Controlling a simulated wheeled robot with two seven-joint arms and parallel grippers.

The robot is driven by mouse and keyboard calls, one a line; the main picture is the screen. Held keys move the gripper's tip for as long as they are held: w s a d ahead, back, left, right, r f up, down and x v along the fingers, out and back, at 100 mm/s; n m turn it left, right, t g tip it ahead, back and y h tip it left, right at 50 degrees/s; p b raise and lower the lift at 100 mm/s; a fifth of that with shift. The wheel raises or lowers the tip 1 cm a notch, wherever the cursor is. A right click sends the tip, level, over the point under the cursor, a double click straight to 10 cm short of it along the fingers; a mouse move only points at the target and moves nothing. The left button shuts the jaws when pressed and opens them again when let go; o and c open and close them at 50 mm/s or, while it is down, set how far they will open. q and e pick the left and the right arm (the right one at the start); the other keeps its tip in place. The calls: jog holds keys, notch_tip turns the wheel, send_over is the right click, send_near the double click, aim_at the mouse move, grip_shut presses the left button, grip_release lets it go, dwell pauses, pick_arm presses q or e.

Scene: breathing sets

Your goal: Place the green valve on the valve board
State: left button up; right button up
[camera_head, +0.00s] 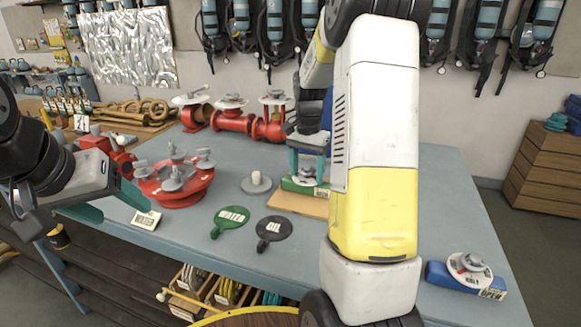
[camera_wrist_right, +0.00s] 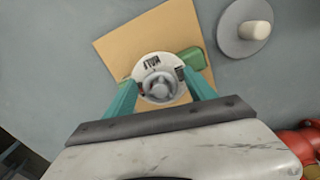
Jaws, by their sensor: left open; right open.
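The green valve (camera_head: 300,186) has a green body and a round white dial with a grey knob. It appears to rest on the tan board (camera_head: 292,205) at the table's middle. In the right wrist view the valve (camera_wrist_right: 192,57) lies over the near part of the board (camera_wrist_right: 140,38). My right gripper (camera_head: 307,167) is open and points down over the valve. Its teal fingers flank the dial in the right wrist view (camera_wrist_right: 161,100); contact cannot be told. My right arm hides part of the board. My left gripper (camera_head: 112,200) is open and empty at the table's left edge.
A red flanged part (camera_head: 178,190) with several grey valves stands at the left, red pipework (camera_head: 235,122) behind. A grey disc with a peg (camera_head: 256,184), green (camera_head: 231,218) and black (camera_head: 273,230) tags lie left of the board. A blue valve (camera_head: 466,276) is front right.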

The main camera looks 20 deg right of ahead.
jog(key=shift+r, duration=0.1)
notch_tip(320, 180, up, 11)
jog(key=s+a+r+n+t+y, duration=0.1)
jog(key=s+a+r+n+t, duration=0.35)
jog(key=s, duration=0.75)
jog(key=s+a+f+n+t+y, duration=0.1)
jog(key=s+a+f+n, duration=0.1)
jog(key=s+a+n, duration=0.3)
jog(key=shift+s+a+n+t, duration=0.35)
jog(key=shift+s+a, duration=1.3)
jog(key=shift+s, duration=1.25)
